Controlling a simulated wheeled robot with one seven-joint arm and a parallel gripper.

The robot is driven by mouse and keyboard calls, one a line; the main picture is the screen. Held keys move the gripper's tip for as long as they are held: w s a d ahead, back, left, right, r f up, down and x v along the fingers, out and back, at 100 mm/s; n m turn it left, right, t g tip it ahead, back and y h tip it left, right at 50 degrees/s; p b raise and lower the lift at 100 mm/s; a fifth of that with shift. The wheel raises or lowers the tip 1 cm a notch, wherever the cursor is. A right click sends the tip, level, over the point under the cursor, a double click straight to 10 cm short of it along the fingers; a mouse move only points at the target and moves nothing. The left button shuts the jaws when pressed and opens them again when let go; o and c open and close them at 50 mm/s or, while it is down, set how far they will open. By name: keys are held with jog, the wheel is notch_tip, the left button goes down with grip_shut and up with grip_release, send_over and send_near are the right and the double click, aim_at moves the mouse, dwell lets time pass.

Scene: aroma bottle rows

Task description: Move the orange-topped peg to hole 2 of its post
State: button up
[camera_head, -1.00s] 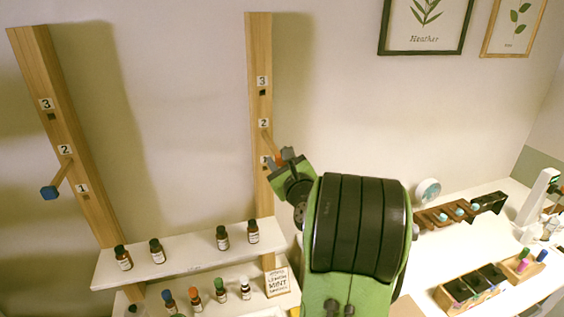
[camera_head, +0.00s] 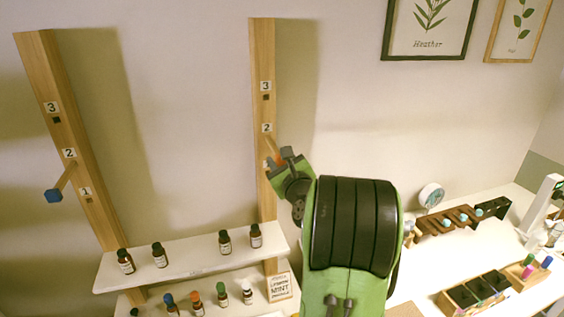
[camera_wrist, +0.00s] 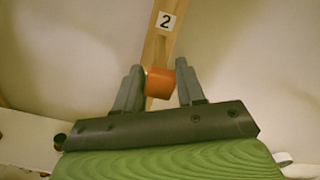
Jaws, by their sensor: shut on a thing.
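The right wooden post (camera_head: 262,60) stands against the wall with labels 3, 2 and 1. My gripper (camera_head: 281,157) is beside this post, around the level of label 1, and is shut on the orange-topped peg (camera_head: 279,160). In the wrist view my gripper (camera_wrist: 158,85) has its fingers either side of the orange cap (camera_wrist: 159,83), just below label 2 on the post (camera_wrist: 161,45). The peg's shaft (camera_head: 271,146) slants up to the post just under label 2. I cannot tell how deep it sits. The cap and fingers hide hole 1.
The left post (camera_head: 62,115) holds a blue-topped peg (camera_head: 54,195) below its label 2. White shelves (camera_head: 190,260) with several small bottles stand below the posts. A white table (camera_head: 415,275) with trays and a wooden rack is at right. The wall above my gripper is clear.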

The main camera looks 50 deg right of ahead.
jog(key=shift+w, duration=0.15)
jog(key=o, duration=1.1)
jog(key=shift+d, duration=0.1)
jog(key=shift+b+v, duration=2.8)
jog(key=shift+v, duration=5.1)
jog(key=shift+f, duration=0.1)
